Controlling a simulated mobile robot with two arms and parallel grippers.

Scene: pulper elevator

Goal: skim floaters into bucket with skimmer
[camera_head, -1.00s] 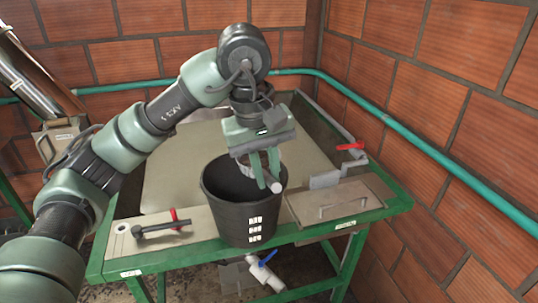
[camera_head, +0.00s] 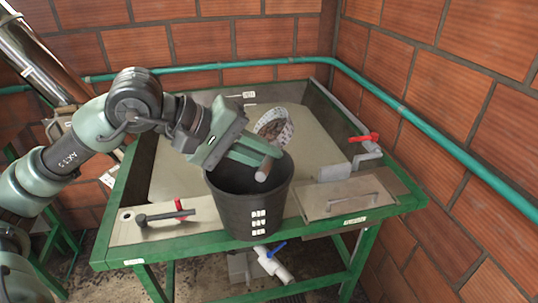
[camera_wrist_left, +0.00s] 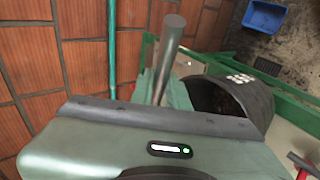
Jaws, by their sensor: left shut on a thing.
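My left gripper (camera_head: 258,155) is shut on the skimmer's grey handle (camera_head: 264,170), above the bucket's mouth. The handle also shows in the left wrist view (camera_wrist_left: 168,50). The skimmer's round perforated head (camera_head: 273,125) is tilted up behind the bucket rim, over the tank; its face looks brownish, and I cannot tell whether floaters lie on it. The black bucket (camera_head: 248,215) stands upright at the tank's front edge; it also shows in the left wrist view (camera_wrist_left: 252,98). Its inside is dark. The tank's pale liquid (camera_head: 320,140) shows no clear floaters. My right gripper is out of view.
A metal lid with a handle (camera_head: 345,198) is right of the bucket, and a red-handled valve (camera_head: 364,138) is behind it. A black lever with a red part (camera_head: 165,215) is on the left ledge. A teal pipe (camera_head: 430,135) runs along the brick walls.

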